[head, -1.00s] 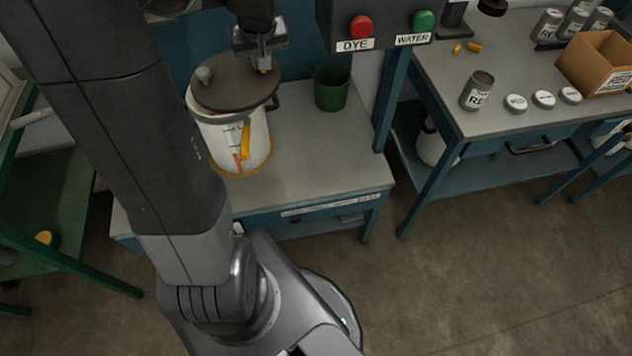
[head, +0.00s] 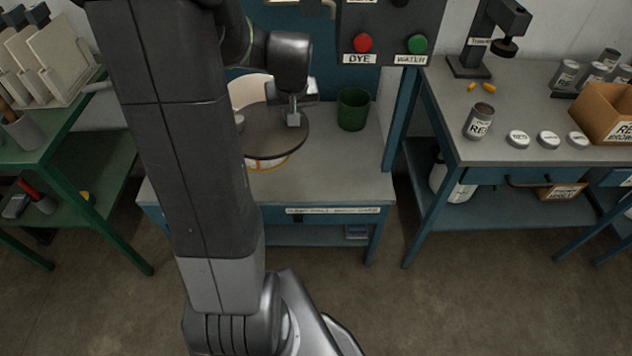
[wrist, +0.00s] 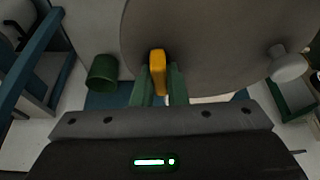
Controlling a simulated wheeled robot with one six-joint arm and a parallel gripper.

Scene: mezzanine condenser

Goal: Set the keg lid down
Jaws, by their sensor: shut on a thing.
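The keg lid (head: 268,142) is a dark grey round disc, held off the keg, in front of and above its near side in the head view. In the wrist view the lid (wrist: 215,45) fills the upper middle, with a yellow handle (wrist: 158,66) between my fingers and a pale knob at its right. My gripper (head: 293,119) is shut on the lid's handle; its green fingers (wrist: 159,88) show in the wrist view. The white keg (head: 248,90) stands on the bench behind the lid, which hides most of it. My arm covers its left side.
A dark green cup (head: 353,110) stands on the grey bench (head: 345,182) right of the keg. The bench is clear at front right. The DYE and WATER button box (head: 388,38) hangs above. A second bench at right holds cans, lids and a box.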

